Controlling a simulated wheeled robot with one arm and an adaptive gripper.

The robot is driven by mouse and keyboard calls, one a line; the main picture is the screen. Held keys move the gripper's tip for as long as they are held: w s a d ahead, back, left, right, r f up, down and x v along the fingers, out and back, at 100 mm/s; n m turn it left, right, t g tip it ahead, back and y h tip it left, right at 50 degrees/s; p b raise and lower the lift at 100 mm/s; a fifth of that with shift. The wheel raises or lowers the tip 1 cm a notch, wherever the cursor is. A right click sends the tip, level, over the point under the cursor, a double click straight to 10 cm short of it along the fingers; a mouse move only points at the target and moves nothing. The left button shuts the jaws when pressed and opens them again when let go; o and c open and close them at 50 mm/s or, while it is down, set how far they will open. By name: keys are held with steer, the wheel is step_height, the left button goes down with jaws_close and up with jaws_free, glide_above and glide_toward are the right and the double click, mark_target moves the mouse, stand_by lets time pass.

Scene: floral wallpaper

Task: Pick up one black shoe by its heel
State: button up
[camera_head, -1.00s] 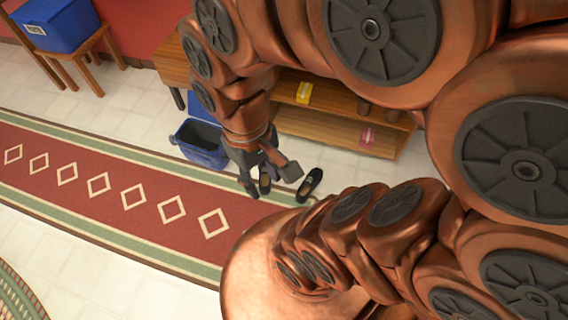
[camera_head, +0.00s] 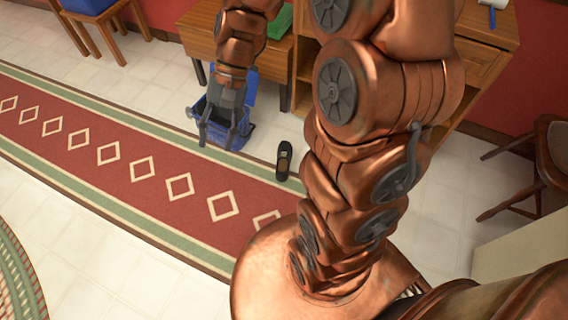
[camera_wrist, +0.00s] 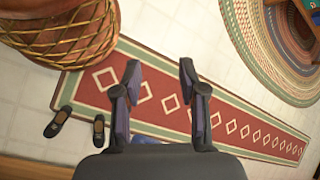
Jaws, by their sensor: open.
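One black shoe (camera_head: 284,160) lies on the white tiles by the edge of the red runner in the head view. The wrist view shows two black shoes side by side, the left one (camera_wrist: 57,121) and the right one (camera_wrist: 98,130), both left of my gripper. In the head view the second shoe is out of sight, probably behind my arm. My gripper (camera_head: 217,142) is in front of the blue bin, left of the shoe and apart from it. In the wrist view my gripper (camera_wrist: 160,72) is open, with nothing held between the fingers.
The blue bin (camera_head: 246,100) stands behind my gripper, before a wooden shelf unit (camera_head: 478,55). The red runner (camera_head: 150,185) with diamonds lies flat and clear. A wooden chair (camera_head: 545,160) stands at the right. A round braided rug (camera_wrist: 270,50) shows in the wrist view.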

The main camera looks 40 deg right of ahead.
steer(key=w+d+f+m+t+y+b, duration=0.2)
steer(key=w+d+f+m+b, duration=0.3)
steer(key=f, duration=0.6)
steer(key=w+d+f+m+t+y+b, duration=0.25)
steer(key=w+f+b, duration=0.45)
steer(key=f, duration=0.4)
steer(key=w+d+f+m+t+y+b, duration=0.1)
steer(key=w+d+f+m+y+b, duration=0.15)
steer(key=w+d+f+b, duration=0.65)
steer(key=s+d+f+m+t+h+b, duration=0.15)
steer(key=d+f+m+b, duration=0.35)
steer(key=f, duration=0.9)
steer(key=s+d+f+m+t+h+b, duration=0.1)
steer(key=s+d+f+m+t+b, duration=0.15)
steer(key=d+f, duration=0.8)
steer(key=s+d+f+m+t+h+b, duration=0.1)
steer(key=s+d+f+m+t+b, duration=0.2)
steer(key=f, duration=1.5)
steer(key=shift+m, duration=0.35)
steer(key=shift+a+r+b+x, duration=0.15)
steer(key=shift+b+x, duration=0.55)
steer(key=shift+x, duration=0.7)
steer(key=shift+r+b+x, duration=0.15)
steer(key=shift+b+x, duration=0.6)
steer(key=shift+x, duration=0.6)
steer(key=shift+a+r+b+x, duration=0.15)
steer(key=shift+b+x, duration=0.55)
steer(key=shift+x, duration=0.7)
steer(key=shift+d, duration=0.1)
jaws_close()
